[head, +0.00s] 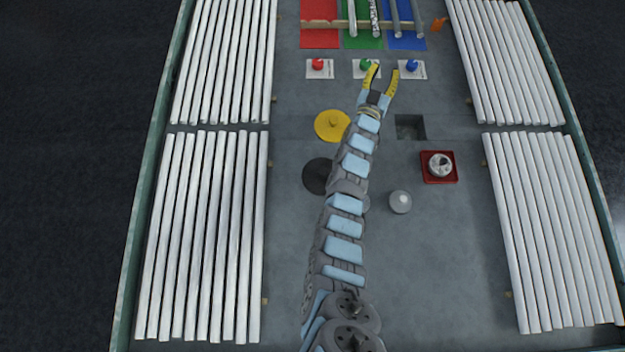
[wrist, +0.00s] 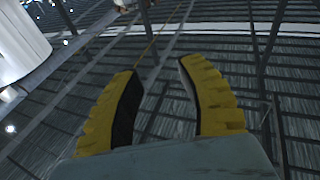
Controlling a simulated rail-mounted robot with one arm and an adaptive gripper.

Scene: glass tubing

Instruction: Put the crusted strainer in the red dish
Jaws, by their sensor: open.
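The red dish (head: 426,178) is a square tray at the right of the middle in the head view. A round, whitish, mottled piece (head: 440,165) sits in it and looks like a crusted strainer, but it is too small to be sure. A smooth grey-white round piece (head: 400,201) stands on the grey floor below and left of the dish. My gripper (head: 392,66) is open and empty, up and left of the dish, near the colored buttons. In the wrist view its yellow fingers (wrist: 160,70) are spread with nothing between them.
A yellow disc (head: 332,126) and a dark disc (head: 318,176) lie left of my arm. A square recess (head: 410,127) is above the dish. Red, green and blue buttons (head: 366,65) and matching panels (head: 319,38) are at the top. White tubes (head: 215,230) line both sides.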

